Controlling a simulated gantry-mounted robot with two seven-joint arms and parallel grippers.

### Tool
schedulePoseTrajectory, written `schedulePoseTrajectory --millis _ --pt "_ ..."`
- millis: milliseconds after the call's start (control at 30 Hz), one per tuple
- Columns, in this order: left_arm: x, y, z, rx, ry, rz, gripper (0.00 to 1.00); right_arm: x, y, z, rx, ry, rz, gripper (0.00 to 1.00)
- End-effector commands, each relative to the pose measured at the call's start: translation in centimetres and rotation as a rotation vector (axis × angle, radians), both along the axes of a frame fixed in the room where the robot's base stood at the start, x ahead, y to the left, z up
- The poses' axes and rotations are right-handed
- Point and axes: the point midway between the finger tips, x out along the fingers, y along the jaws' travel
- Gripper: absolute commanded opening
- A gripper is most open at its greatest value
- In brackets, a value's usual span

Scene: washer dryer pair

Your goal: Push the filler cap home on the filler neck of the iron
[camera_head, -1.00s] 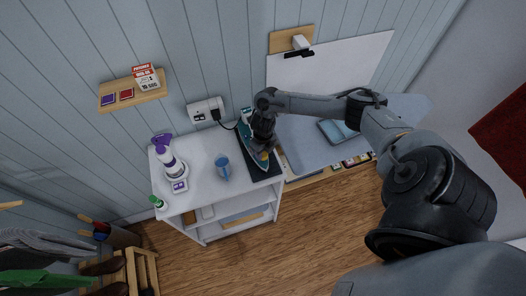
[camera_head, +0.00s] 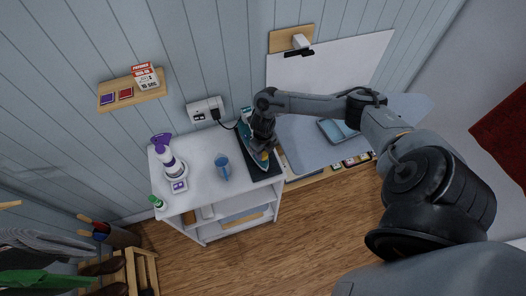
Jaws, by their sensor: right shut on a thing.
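The iron (camera_head: 247,142) is teal and white and lies on a dark mat (camera_head: 262,173) at the right end of the white cabinet top. My right gripper (camera_head: 262,150) is directly over the iron and covers part of it. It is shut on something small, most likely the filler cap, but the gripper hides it. A small yellow-orange spot shows near the iron's front end. The filler neck is hidden under the gripper, so I cannot tell how the cap sits on it. My left gripper is not in view.
A blue measuring cup (camera_head: 223,166) stands left of the iron. A purple-white spray bottle (camera_head: 166,158) and a small green-capped bottle (camera_head: 158,202) stand at the cabinet's left. A wall socket (camera_head: 206,110) holds the iron's plug. A blue tray (camera_head: 338,131) lies on the grey surface at right.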

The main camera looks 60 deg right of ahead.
Motion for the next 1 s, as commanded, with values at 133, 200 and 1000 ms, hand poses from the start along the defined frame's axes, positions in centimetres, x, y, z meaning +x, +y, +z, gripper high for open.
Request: schedulePoseTrajectory --millis 133,200,1000 --pt "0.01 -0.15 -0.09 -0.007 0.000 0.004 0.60 0.01 -0.01 -0.08 0.000 0.000 0.000 0.12" --pt "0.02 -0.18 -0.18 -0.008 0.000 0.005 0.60 0.02 -0.02 -0.15 0.000 0.000 0.000 0.12" --pt "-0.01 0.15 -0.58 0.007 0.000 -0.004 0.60 0.04 -0.01 -0.43 0.000 0.000 0.000 0.12"
